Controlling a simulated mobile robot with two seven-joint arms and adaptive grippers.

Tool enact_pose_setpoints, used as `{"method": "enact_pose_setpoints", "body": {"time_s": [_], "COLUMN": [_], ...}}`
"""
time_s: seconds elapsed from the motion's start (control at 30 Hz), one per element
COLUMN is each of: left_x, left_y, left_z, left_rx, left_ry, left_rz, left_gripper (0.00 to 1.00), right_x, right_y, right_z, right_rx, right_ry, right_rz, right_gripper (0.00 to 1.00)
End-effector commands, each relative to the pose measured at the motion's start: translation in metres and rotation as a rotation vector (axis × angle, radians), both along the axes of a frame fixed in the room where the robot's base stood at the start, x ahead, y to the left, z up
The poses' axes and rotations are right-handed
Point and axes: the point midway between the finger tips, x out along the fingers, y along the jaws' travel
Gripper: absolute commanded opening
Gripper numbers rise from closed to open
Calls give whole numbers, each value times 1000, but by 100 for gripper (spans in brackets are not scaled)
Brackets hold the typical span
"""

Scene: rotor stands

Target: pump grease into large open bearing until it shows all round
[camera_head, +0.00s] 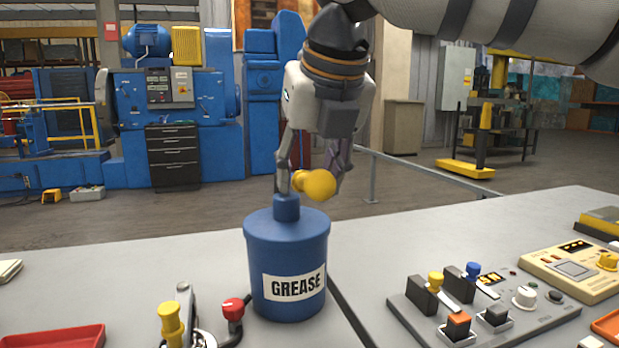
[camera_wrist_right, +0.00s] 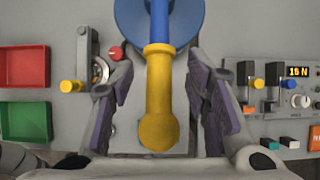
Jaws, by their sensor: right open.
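A blue grease pot (camera_head: 288,255) with a white GREASE label stands upright on the grey bench. Its pump handle has a yellow knob (camera_head: 316,185), which also shows in the right wrist view (camera_wrist_right: 158,125) on a yellow and blue shaft. My right gripper (camera_head: 310,182) is above the pot. Its two fingers stand either side of the yellow handle, with gaps visible in the wrist view (camera_wrist_right: 158,85); it is open. The large open bearing cannot be made out in either view. My left gripper is not in view.
A control panel (camera_head: 480,310) with knobs and switches lies right of the pot, with a cream instrument (camera_head: 570,275) beyond it. A lever with a red knob (camera_head: 233,308) stands close left of the pot. Red (camera_wrist_right: 22,65) and green (camera_wrist_right: 25,115) trays lie further left.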

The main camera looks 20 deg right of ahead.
Motion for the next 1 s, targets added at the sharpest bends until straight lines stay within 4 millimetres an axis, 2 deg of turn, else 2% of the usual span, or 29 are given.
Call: {"method": "enact_pose_setpoints", "body": {"time_s": [0.2, 0.43, 1.0], "left_x": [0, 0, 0], "left_y": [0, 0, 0], "left_z": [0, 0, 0], "left_rx": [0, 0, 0], "left_ry": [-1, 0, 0], "left_rz": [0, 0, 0], "left_gripper": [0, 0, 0], "right_x": [0, 0, 0], "right_y": [0, 0, 0], "right_z": [30, 56, 60], "right_rx": [1, 0, -1], "right_ry": [-3, -1, 0], "right_rz": [-1, 0, 1], "right_gripper": [43, 43, 43]}}
